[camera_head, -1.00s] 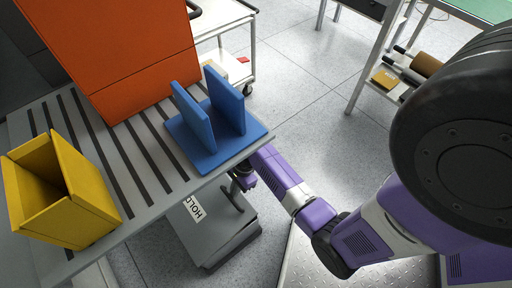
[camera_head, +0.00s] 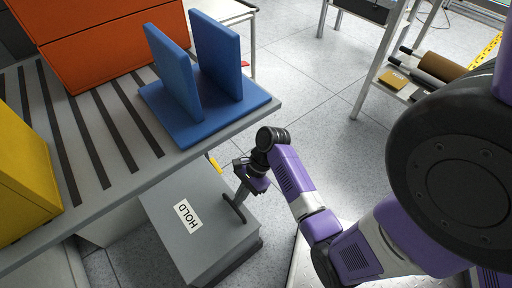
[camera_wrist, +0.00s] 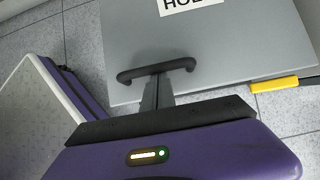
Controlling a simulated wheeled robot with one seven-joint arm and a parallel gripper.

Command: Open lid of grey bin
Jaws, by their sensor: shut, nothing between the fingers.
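The grey bin (camera_head: 210,255) stands low beside the slatted table, with a flat grey lid (camera_head: 165,205) marked HOLD. The lid looks closed. Its black bar handle (camera_head: 233,208) is near the lid's right edge; the handle also shows in the wrist view (camera_wrist: 130,75). My gripper (camera_head: 240,182) is at the handle's far part in the head view. In the wrist view the shut fingers (camera_wrist: 157,92) point at the middle of the handle and overlap it in the picture. I cannot tell whether they touch it. The fingers hold nothing.
The table (camera_head: 110,185) overhangs the bin's left side and carries a blue bracket (camera_head: 205,110), a yellow box (camera_head: 22,185) and an orange box (camera_head: 115,40). A yellow tab (camera_wrist: 275,85) sits at the lid's edge. A shelf rack (camera_head: 375,65) stands at the right; floor between is clear.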

